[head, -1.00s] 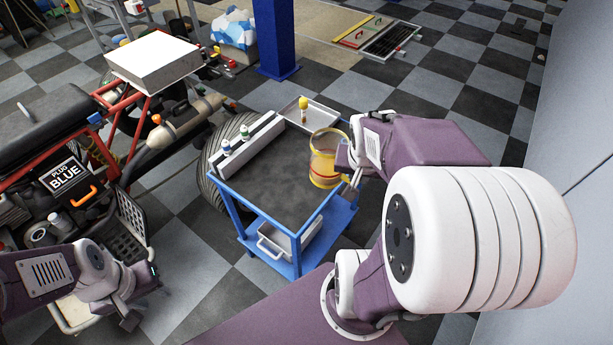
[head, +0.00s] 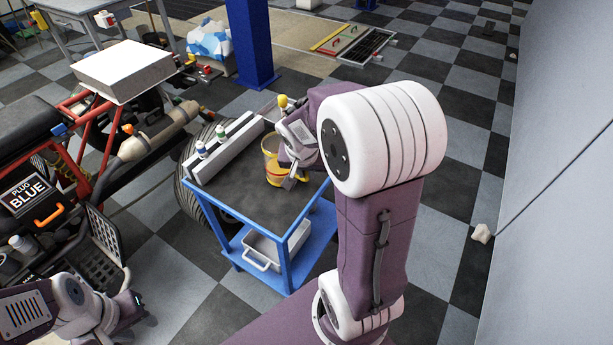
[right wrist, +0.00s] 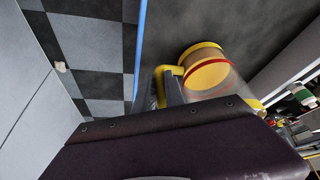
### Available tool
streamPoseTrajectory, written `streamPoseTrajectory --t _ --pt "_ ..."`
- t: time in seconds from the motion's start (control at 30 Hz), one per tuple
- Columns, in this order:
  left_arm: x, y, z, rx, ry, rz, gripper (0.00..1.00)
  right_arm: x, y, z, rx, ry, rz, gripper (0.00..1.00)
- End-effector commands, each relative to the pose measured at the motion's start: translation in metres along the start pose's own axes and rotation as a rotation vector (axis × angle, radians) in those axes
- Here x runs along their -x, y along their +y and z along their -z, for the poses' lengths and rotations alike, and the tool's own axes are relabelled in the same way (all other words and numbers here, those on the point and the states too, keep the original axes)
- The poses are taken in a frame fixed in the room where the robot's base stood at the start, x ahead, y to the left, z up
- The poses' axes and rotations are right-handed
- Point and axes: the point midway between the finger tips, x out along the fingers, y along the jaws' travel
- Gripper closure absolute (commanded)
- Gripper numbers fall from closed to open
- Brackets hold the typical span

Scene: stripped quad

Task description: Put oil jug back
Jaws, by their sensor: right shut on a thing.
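The oil jug (head: 269,158) is a clear jug with yellow rims, a red band and amber oil. It is over the dark top of the blue cart (head: 240,203), towards the back right; I cannot tell if it touches the top. My right gripper (head: 290,180) is shut on its yellow handle, and the right arm hides part of the jug. In the right wrist view the jug (right wrist: 206,70) shows just beyond the fingers (right wrist: 172,92). My left gripper (head: 136,306) is low at the left, away from the cart; its jaws are unclear.
A pale rack (head: 222,152) with small bottles runs along the cart's left edge. A yellow-topped bottle (head: 283,101) stands at the back. A grey bin (head: 270,247) sits on the lower shelf. The buggy (head: 75,150) is to the left; a blue post (head: 253,45) stands behind.

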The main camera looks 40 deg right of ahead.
Motion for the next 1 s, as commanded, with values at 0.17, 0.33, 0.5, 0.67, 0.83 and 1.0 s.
streamPoseTrajectory --t 0.17,0.33,0.5,0.67,0.83,1.0 --pt "-0.003 0.000 0.000 0.000 0.000 0.000 0.64 -0.006 0.000 -0.002 -0.002 0.001 0.001 1.00" --pt "-0.006 0.000 -0.001 0.000 0.000 0.000 0.64 -0.009 0.000 -0.004 -0.002 0.001 0.001 1.00" --pt "-0.006 0.000 -0.001 0.000 0.000 0.000 0.64 -0.009 0.000 -0.004 -0.001 0.000 0.000 0.64" --pt "-0.006 0.000 -0.001 0.000 0.000 0.000 0.64 -0.009 0.000 -0.004 -0.001 0.000 0.000 0.64" --pt "0.001 0.000 0.000 0.000 0.000 0.000 0.64 -0.002 0.000 -0.001 -0.001 0.000 0.000 0.64" --pt "0.015 0.000 0.002 0.000 0.000 0.000 0.64 0.036 -0.001 0.001 -0.001 0.005 0.004 0.64"
